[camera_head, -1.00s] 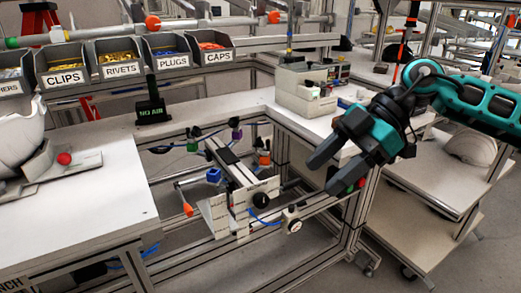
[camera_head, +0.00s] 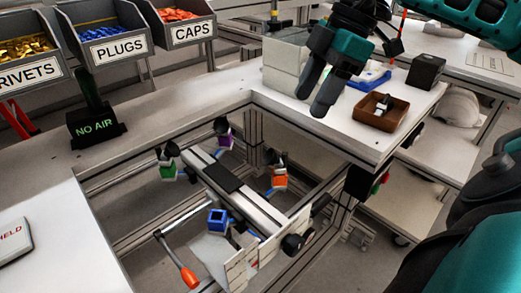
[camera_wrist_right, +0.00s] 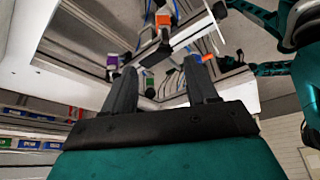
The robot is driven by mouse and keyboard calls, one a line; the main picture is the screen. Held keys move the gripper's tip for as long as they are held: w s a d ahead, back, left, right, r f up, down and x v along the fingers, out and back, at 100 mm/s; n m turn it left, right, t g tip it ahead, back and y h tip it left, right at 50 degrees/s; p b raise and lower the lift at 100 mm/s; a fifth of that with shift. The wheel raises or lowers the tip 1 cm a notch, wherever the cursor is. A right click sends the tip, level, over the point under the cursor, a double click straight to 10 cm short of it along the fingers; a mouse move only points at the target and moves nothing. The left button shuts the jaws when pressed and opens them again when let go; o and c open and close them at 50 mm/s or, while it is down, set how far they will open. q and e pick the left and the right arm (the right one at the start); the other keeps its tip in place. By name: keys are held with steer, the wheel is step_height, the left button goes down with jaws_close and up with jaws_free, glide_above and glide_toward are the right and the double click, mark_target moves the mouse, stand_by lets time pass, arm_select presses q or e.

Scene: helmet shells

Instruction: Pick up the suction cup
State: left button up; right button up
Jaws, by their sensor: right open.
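A brown tray (camera_head: 381,110) stands on the right-hand table with a small pale and dark item (camera_head: 383,104) in it; I cannot tell whether this is the suction cup. My right gripper (camera_head: 312,102) comes in from the top right, with its fingers pointing down, left of the tray and apart from it. In the right wrist view my right gripper (camera_wrist_right: 162,72) is open, with nothing between its fingers. Dark-topped parts with purple (camera_head: 225,141), green (camera_head: 168,170) and orange (camera_head: 279,180) bodies sit around the metal frame. My left gripper is not in view.
A black box (camera_head: 426,71) and a blue item (camera_head: 371,79) stand near the tray. A pale machine (camera_head: 286,62) stands behind my gripper. Bins for plugs (camera_head: 105,35) and caps (camera_head: 180,20) are at upper left. The frame's rail (camera_head: 243,196) spans the open gap.

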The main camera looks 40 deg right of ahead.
mark_target(285, 154)
steer(key=x, duration=0.4)
steer(key=b+x, duration=0.1)
steer(key=x, duration=0.7)
steer(key=shift+s+a+f+b, duration=0.25)
steer(key=shift+s+a+b, duration=0.05)
steer(key=shift+a+b, duration=0.1)
steer(key=shift+r, duration=0.1)
jaws_close()
